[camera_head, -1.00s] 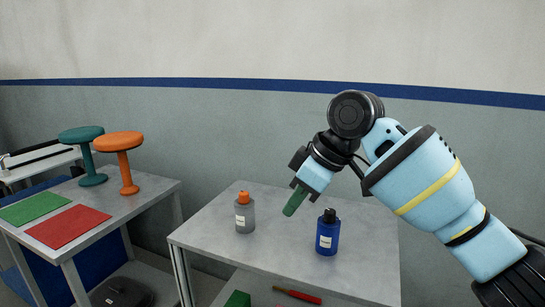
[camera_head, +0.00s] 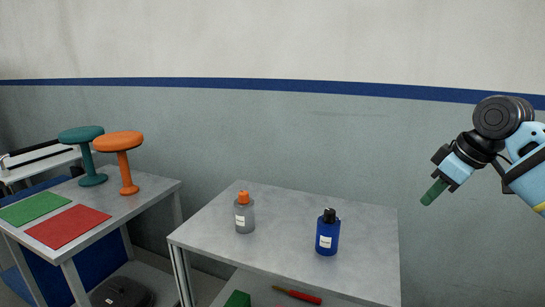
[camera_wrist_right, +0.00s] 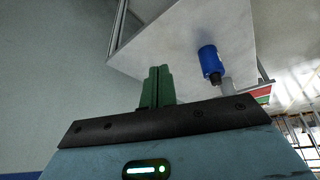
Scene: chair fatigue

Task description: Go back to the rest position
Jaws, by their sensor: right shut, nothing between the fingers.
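My right gripper (camera_head: 434,192) is in the air to the right of the grey table, in front of the wall. Its green fingers are shut with nothing between them; they also show in the right wrist view (camera_wrist_right: 159,87). My left gripper is not in view. On the grey table (camera_head: 285,258) stand a grey bottle with an orange cap (camera_head: 244,215) and a blue bottle with a black cap (camera_head: 327,234), both upright and apart from the gripper. The blue bottle also shows in the right wrist view (camera_wrist_right: 210,62).
At left, another table (camera_head: 135,207) holds a teal stool (camera_head: 84,136), an orange stool (camera_head: 118,142), a green mat (camera_head: 32,208) and a red mat (camera_head: 68,227). A red tool (camera_head: 300,296) and a green object (camera_head: 238,299) lie on the lower shelf. The wall stands behind the tables.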

